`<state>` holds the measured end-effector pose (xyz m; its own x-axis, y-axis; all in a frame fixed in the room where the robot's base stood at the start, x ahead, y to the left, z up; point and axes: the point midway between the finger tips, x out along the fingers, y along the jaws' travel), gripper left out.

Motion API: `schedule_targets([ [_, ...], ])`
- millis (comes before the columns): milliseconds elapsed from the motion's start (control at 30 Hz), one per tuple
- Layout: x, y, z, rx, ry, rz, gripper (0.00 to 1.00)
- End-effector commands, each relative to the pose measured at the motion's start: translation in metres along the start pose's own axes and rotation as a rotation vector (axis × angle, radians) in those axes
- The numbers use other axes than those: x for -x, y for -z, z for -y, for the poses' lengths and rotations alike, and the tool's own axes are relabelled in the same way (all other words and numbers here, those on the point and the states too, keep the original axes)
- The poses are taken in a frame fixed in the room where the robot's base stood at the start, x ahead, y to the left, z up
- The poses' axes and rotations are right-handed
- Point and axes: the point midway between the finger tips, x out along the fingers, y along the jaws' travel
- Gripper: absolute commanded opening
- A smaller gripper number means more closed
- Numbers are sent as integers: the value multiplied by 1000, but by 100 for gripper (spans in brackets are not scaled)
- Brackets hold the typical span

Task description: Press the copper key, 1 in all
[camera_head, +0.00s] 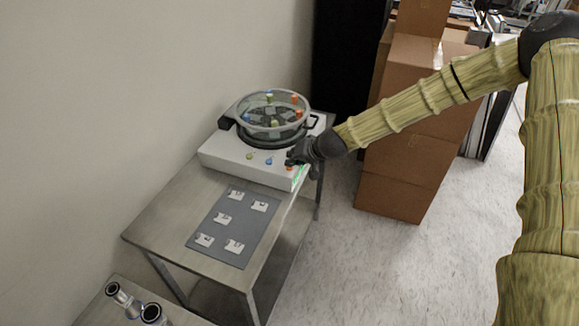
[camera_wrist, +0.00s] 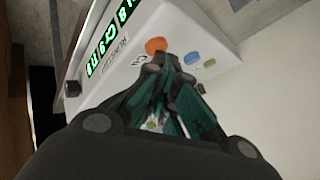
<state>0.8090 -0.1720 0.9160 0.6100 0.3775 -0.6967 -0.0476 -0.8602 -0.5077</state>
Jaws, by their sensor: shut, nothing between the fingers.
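The white device (camera_head: 225,160) stands on the metal table, with a row of round keys on its top near the front edge. The copper key, orange in colour (camera_head: 290,168), is at the right end of the row; in the wrist view it shows as an orange disc (camera_wrist: 155,45) just beyond the fingers. A blue key (camera_head: 269,161) and a yellow-green key (camera_head: 249,156) are to its left. My gripper (camera_head: 291,160) is shut and empty, close beside and above the copper key. I cannot tell whether its fingertips (camera_wrist: 172,64) touch the key.
A round clear bowl (camera_head: 262,122) with small coloured pieces sits on top of the device. A grey mat (camera_head: 215,250) with several white pieces lies on the table. Cardboard boxes (camera_head: 395,190) are stacked to the right. A green display (camera_wrist: 103,47) is on the device's side.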

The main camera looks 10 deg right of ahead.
Motion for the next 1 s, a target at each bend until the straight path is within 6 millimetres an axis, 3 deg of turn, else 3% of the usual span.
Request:
schedule_targets([
  [1000,24,18,18,1,1,-1,0],
])
